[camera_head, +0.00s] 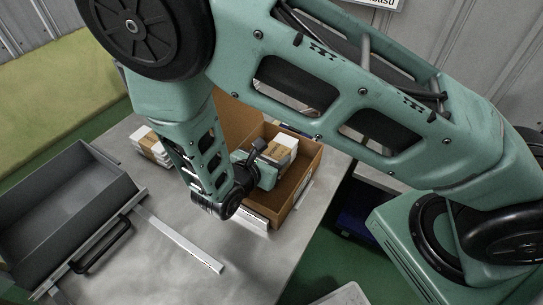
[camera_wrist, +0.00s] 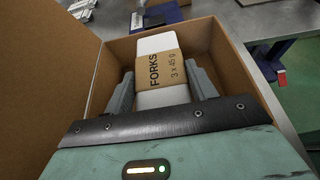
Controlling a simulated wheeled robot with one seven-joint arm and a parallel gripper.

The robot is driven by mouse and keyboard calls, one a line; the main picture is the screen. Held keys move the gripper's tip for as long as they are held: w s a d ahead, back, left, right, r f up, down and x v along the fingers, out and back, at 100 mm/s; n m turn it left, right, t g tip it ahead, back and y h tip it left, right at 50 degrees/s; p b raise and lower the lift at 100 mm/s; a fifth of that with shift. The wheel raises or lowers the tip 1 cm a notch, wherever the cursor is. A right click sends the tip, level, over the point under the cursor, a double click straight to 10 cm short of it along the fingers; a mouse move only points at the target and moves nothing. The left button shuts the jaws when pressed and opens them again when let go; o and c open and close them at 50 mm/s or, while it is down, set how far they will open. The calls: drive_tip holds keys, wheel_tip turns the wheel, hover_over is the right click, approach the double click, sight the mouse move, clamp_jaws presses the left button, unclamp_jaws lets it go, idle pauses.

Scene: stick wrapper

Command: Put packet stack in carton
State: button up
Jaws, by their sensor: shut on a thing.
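The packet stack (camera_wrist: 162,70) is white with a brown paper band reading "FORKS 3 x 45 g". My gripper (camera_wrist: 160,88) is shut on it, one grey finger on each side. In the wrist view the brown carton (camera_wrist: 215,40) surrounds the stack and the fingers. In the head view the stack (camera_head: 283,150) shows within the open carton (camera_head: 304,181), with my gripper (camera_head: 270,160) beside it. The lower part of the stack is hidden, so I cannot tell whether it rests on the carton floor.
Another white banded stack (camera_head: 150,146) lies on the grey table (camera_head: 180,225) left of the carton. A dark grey open bin (camera_head: 65,205) with a black handle stands at the left. A pale metal strip (camera_head: 180,240) lies in front. The carton stands near the table's right edge.

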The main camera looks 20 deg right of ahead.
drive_tip(key=shift+f, duration=0.35)
drive_tip(key=shift+f, duration=0.15)
drive_tip(key=o, duration=1.1)
drive_tip(key=shift+c, duration=0.2)
drive_tip(key=b+v, duration=0.2)
drive_tip(key=v, duration=1)
drive_tip(key=s+d+r+m+g+y, duration=0.3)
drive_tip(key=s+r+m+g+y, duration=0.4)
drive_tip(key=s+r+m+y, duration=0.4)
drive_tip(key=shift+s+r+m+g+y, duration=0.35)
drive_tip(key=shift+s+r+m, duration=0.75)
drive_tip(key=shift+m, duration=2)
